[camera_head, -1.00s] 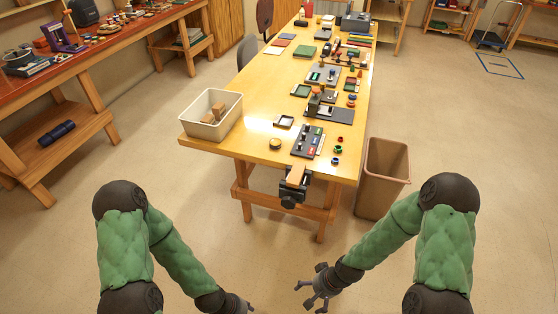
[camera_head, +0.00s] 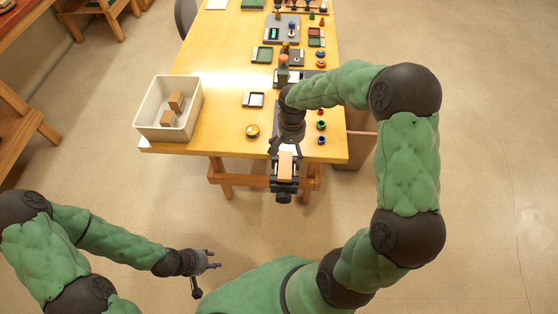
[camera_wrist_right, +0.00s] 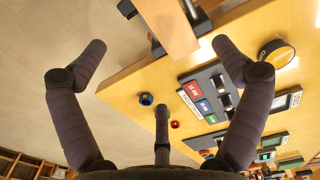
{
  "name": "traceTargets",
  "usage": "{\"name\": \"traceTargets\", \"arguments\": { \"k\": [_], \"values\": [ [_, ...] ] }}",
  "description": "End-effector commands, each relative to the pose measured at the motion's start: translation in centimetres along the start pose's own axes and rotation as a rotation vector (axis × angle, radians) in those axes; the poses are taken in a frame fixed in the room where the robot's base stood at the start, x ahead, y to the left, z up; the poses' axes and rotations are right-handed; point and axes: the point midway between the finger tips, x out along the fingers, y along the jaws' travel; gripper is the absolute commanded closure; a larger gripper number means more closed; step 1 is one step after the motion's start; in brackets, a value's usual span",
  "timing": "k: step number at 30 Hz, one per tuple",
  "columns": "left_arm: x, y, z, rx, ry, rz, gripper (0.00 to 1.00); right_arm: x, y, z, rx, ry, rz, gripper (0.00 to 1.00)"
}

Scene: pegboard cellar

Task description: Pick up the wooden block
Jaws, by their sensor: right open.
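A light wooden block (camera_head: 286,163) sits in a dark vise (camera_head: 284,187) at the table's front edge. In the right wrist view the block (camera_wrist_right: 170,22) shows at the top, beyond and between the spread fingertips. My right gripper (camera_head: 284,147) is open and empty, above the table edge just behind the block. In the right wrist view its fingers (camera_wrist_right: 160,50) are wide apart. Two more wooden blocks (camera_head: 176,100) lie in a white bin (camera_head: 151,132). My left gripper (camera_head: 208,268) is open and empty, low in front of the table.
The table (camera_head: 222,100) carries a black labelled panel (camera_wrist_right: 212,100), mostly hidden by my right arm in the head view. Small coloured knobs (camera_head: 321,125), a yellow-topped round tin (camera_head: 252,132) and a small tray (camera_head: 253,99) stand nearby. A brown waste bin is partly hidden at right.

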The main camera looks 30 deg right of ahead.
Motion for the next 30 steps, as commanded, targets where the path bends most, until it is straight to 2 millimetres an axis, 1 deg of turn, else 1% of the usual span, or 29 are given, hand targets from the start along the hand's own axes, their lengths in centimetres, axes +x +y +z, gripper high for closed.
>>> {"name": "traceTargets", "arguments": {
  "k": [1, 6, 9, 14, 22, 25, 30],
  "values": [
    [0.3, -0.1, 0.0, 0.000, -0.001, 0.000, 0.60, 0.9, 0.0, 0.1, 0.000, -0.003, 0.001, 0.03],
    [0.7, -0.2, 0.0, 0.000, 0.000, 0.000, 0.60, 3.5, 0.0, 0.1, 0.000, -0.003, 0.000, 0.03],
    [0.8, -0.3, -0.1, 0.000, 0.000, 0.000, 0.60, 4.4, -0.1, 0.0, 0.000, -0.001, -0.002, 0.03],
    [1.0, -0.3, -0.1, 0.000, 0.001, 0.000, 0.60, 5.2, -0.2, 0.0, -0.001, 0.000, -0.002, 0.03],
    [1.8, -0.6, -0.1, 0.000, 0.001, 0.000, 0.60, 8.9, -0.4, 0.2, -0.001, -0.002, -0.002, 0.03],
    [1.9, -0.7, -0.1, 0.000, 0.001, 0.000, 0.60, 9.7, -0.5, 0.2, 0.000, -0.001, -0.003, 0.03],
    [1.8, -0.6, -0.1, 0.000, 0.001, 0.000, 0.60, 9.7, -0.5, 0.1, -0.001, 0.000, -0.003, 0.03]
  ]
}}
